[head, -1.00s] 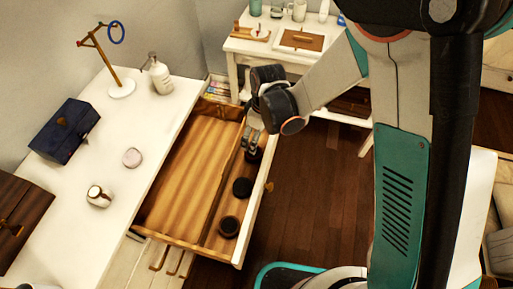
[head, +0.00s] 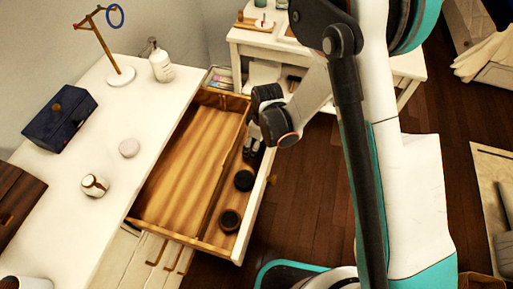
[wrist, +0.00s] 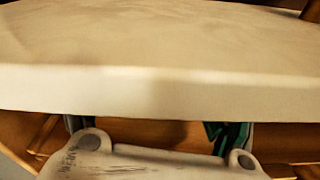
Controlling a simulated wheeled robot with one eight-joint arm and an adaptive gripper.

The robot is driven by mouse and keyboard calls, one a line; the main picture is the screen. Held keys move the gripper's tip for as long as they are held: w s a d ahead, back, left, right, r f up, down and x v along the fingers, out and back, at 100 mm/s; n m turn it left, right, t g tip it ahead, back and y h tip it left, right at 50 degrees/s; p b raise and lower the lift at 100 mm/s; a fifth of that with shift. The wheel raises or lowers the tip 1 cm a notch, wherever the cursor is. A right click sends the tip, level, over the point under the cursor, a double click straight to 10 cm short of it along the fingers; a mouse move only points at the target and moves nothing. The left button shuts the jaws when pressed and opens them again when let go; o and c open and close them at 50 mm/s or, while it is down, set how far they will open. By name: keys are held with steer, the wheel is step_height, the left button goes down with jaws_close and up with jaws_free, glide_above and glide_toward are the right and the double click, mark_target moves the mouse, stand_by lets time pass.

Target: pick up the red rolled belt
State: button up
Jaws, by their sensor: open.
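In the head view, two dark rolled items lie in the narrow right compartment of the open drawer (head: 180,170): a black one (head: 243,180) and, nearer, a dark brown one (head: 229,221). Neither shows clearly as red, so I cannot tell which is the red rolled belt. My gripper (head: 252,149) hangs over the far part of that compartment, beyond both rolls, partly hidden by my wrist. In the wrist view my open gripper (wrist: 155,128) shows two teal fingers, set apart, with their ends hidden behind a pale edge. No roll shows between them.
The drawer's pale right wall (head: 262,190) stands close beside my gripper. The wide left compartment is empty. A white dresser top (head: 70,210) holds a dark blue box (head: 60,119), a bottle (head: 161,66) and a stand with a blue ring (head: 116,15). A white table (head: 265,45) stands behind.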

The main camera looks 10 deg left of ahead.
steer(key=shift+f, duration=0.1)
steer(key=shift+c, duration=0.3)
steer(key=c, duration=1.2)
steer(key=shift+o, duration=0.2)
